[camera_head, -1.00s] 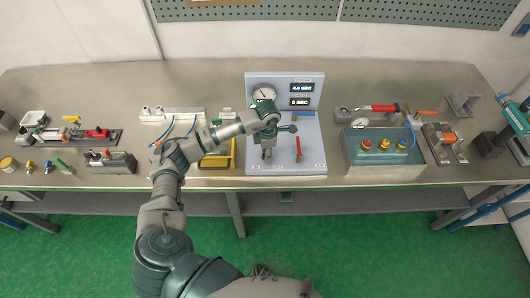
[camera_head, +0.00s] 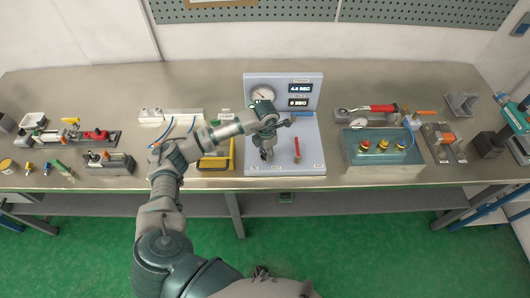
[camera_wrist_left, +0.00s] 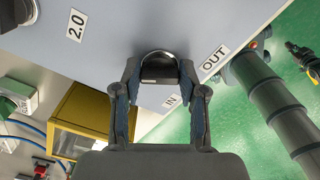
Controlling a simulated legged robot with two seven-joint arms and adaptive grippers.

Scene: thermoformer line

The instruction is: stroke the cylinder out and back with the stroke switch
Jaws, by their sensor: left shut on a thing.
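In the left wrist view, the gripper (camera_wrist_left: 160,78) is shut on a dark, round-topped switch knob (camera_wrist_left: 159,68). The IN label (camera_wrist_left: 171,101) and OUT label (camera_wrist_left: 214,60) lie beside it on the panel. A red lever (camera_head: 297,147) stands upright to the gripper's right. The cylinder itself cannot be made out behind my arm. My right gripper is out of view.
A yellow-framed box (camera_head: 217,161) sits close left of the panel and below my forearm. Small fixtures fill the bench's left end. The strip between panel and teal box is clear.

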